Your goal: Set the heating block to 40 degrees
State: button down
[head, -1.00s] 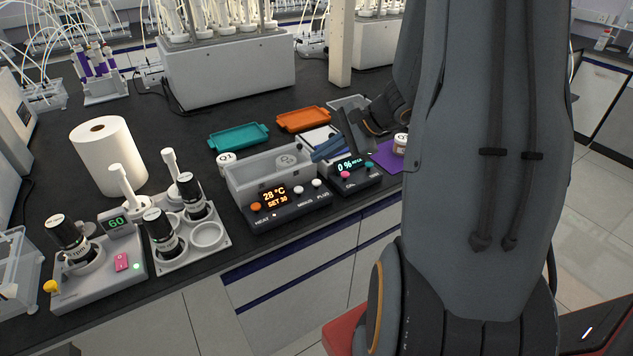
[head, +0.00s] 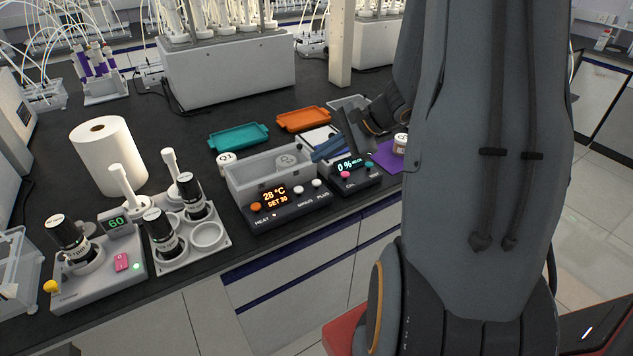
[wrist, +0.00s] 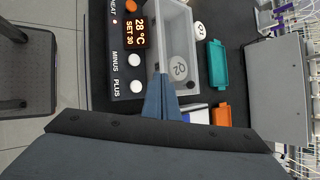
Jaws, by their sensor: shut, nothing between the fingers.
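The heating block (head: 247,211) is a dark-fronted unit with a clear-walled bath on top, at the middle of the bench's front edge. Its orange display reads 28 °C and SET 30. An orange HEAT button (head: 256,207) is left of the display; white MINUS (head: 300,189) and PLUS (head: 317,183) buttons are right of it. In the wrist view, the PLUS button (wrist: 137,86) and MINUS button (wrist: 134,60) show beside my gripper (wrist: 160,82). My gripper is shut and empty, its blue fingertips near the block's PLUS end, apart from the buttons as far as I can tell.
A unit reading 0 % (head: 350,176) stands right of the block. Teal (head: 240,136) and orange (head: 303,119) trays lie behind. A stirrer reading 60 (head: 95,282) and a bottle rack (head: 215,252) stand left. A lidded container marked 2 (wrist: 179,68) is in the bath.

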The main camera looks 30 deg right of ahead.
jog(key=s+a+f+n+g+h+b, duration=0.1)
jog(key=s+a+n+g+h+b, duration=0.2)
jog(key=s+a+n, duration=1.1)
jog(key=a+n+g+h, duration=0.2)
jog(key=n+h, duration=0.1)
jog(key=n, duration=0.1)
jog(key=shift+s+d+f, duration=0.1)
